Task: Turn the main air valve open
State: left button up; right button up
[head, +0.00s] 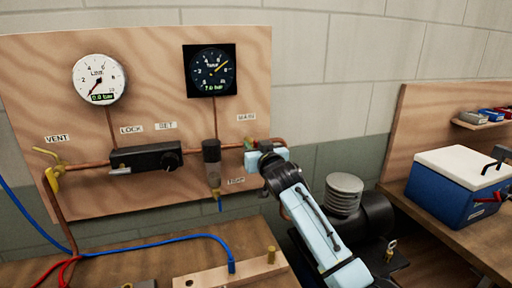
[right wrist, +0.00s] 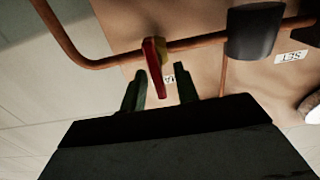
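The main air valve sits on the copper pipe at the right of the wooden board, below the MAIN label (head: 246,117). In the right wrist view its red lever (right wrist: 155,66) lies across the pipe, beside a yellowish valve body (right wrist: 162,48). My right gripper (head: 268,152) is at the valve and hides much of it in the head view. In the right wrist view the gripper (right wrist: 160,88) is open, with the lever's end between its two dark fingers and gaps on both sides. My left gripper is not in view.
The white line gauge (head: 99,80) shows about 0.0 bar; the black tank gauge (head: 210,71) shows about 7 bar. A yellow vent valve (head: 53,176), black regulator (head: 146,158) and filter bowl (head: 212,162) share the pipe. A blue-white cooler box (head: 457,183) stands right.

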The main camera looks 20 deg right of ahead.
grip_shut()
jog(key=n+p, duration=0.2)
jog(key=n, duration=0.1)
jog(key=shift+a+n, duration=0.2)
jog(key=shift+n, duration=0.1)
jog(key=n+p, duration=0.1)
jog(key=n, duration=0.3)
jog(key=f+n+p, duration=0.1)
jog(key=n, duration=0.4)
jog(key=a+n+p, duration=0.1)
jog(key=n+p, duration=0.1)
jog(key=n, duration=0.3)
jog(key=shift+f, duration=0.3)
jog(key=shift+n, duration=0.3)
